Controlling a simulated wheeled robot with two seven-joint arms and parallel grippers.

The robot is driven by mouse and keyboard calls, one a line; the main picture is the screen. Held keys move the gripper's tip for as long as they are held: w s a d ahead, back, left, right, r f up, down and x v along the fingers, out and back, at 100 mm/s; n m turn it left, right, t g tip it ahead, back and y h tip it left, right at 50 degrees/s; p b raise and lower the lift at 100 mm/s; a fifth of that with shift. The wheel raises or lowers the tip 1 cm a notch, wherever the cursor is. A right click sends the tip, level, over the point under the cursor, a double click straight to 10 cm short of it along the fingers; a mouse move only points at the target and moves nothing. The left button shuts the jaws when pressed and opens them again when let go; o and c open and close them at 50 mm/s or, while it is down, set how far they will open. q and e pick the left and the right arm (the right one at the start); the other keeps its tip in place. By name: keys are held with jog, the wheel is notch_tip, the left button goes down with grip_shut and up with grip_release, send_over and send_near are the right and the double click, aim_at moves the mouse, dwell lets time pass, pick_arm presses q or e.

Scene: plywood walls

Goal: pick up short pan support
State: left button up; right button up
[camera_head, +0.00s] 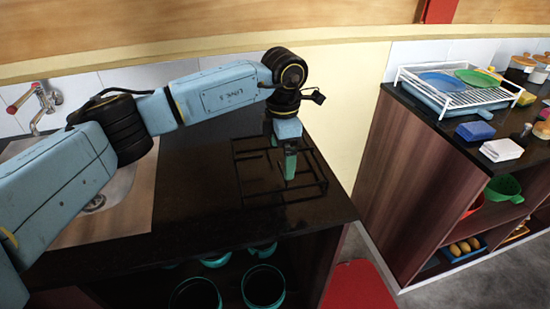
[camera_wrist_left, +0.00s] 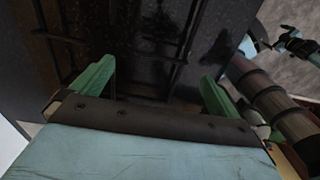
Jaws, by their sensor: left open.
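The pan support (camera_head: 317,164), a dark frame of thin bars, lies flat on the black counter. It is hard to make out against the dark surface, and I cannot tell whether it is the short one. My left gripper (camera_head: 289,165) points down over the frame, its green fingers low among the bars. In the left wrist view the left gripper (camera_wrist_left: 155,85) is open with its fingers wide apart. Dark bars (camera_wrist_left: 183,45) run ahead of and between the fingers. Nothing is clearly held, and contact with a bar cannot be told.
A sink with a tap (camera_head: 38,105) is at the left. Teal pots (camera_head: 263,286) stand on the shelf below the counter. A white dish rack (camera_head: 455,88) with plates stands on the right counter, beyond a gap. A red object (camera_head: 358,287) is on the floor.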

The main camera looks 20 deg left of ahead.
aim_at(282, 171)
pick_arm(q)
notch_tip(282, 171, down, 5)
jog(key=shift+s+d+f, duration=0.1)
jog(key=shift+d+f, duration=0.05)
jog(key=shift+f, duration=0.05)
jog(key=c, duration=1.7)
jog(key=shift+r, duration=0.1)
jog(key=shift+c, duration=0.2)
jog(key=shift+r, duration=0.1)
